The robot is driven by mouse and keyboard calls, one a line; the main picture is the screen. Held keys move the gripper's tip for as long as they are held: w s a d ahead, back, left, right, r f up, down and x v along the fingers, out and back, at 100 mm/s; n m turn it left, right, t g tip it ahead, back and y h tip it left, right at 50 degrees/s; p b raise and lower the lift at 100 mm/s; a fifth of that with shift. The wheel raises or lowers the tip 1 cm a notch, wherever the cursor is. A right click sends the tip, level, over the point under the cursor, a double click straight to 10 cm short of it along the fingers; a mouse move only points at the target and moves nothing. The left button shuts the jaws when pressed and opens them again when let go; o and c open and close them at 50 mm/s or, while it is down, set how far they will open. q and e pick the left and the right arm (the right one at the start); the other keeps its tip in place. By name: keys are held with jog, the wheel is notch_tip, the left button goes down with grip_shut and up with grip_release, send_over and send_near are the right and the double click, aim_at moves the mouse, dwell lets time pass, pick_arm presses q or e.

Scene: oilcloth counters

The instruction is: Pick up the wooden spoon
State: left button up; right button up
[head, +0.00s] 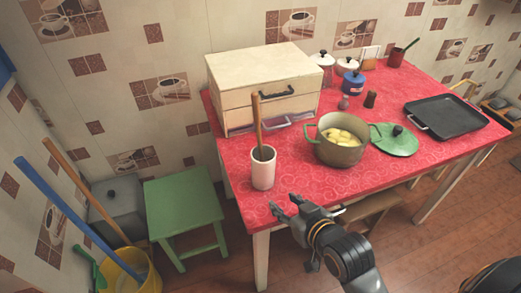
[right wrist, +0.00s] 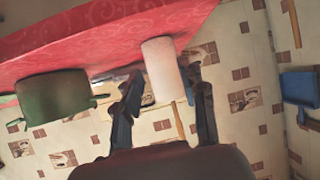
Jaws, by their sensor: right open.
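The wooden spoon (head: 257,122) stands upright, its handle up, in a white cylindrical holder (head: 263,173) near the front left corner of the red table. The spoon's lower end is hidden inside the holder. My right gripper (head: 286,204) is open and empty, just right of and in front of the holder, near the table edge. In the right wrist view, upside down, the holder (right wrist: 162,68) and the spoon handle (right wrist: 178,121) show beyond and between the open fingers (right wrist: 168,98). My left gripper is not in view.
A green pot (head: 340,150) with yellow pieces stands right of the holder, with a green lid (head: 396,141) and black pan (head: 445,116) farther right. A wooden drawer box (head: 225,97) stands behind. A green stool (head: 180,195) and yellow bucket (head: 145,284) are left on the floor.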

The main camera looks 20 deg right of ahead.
aim_at(259, 121)
jog(key=w+r+t, duration=0.5)
jog(key=r+t, duration=0.1)
jog(key=r, duration=0.6)
jog(key=shift+y, duration=0.3)
jog(key=w, duration=0.7)
jog(key=shift+w+a+r+p, duration=0.1)
jog(key=shift+a+r+p, duration=0.1)
jog(key=shift+a+p, duration=0.2)
jog(key=shift+w+a+p, duration=0.15)
jog(key=shift+w+a, duration=0.05)
jog(key=shift+w, duration=1.3)
jog(key=shift+w+a+p, duration=0.15)
jog(key=shift+w+a, duration=0.05)
jog(key=shift+w, duration=1.25)
jog(key=shift+c, duration=0.4)
grip_shut()
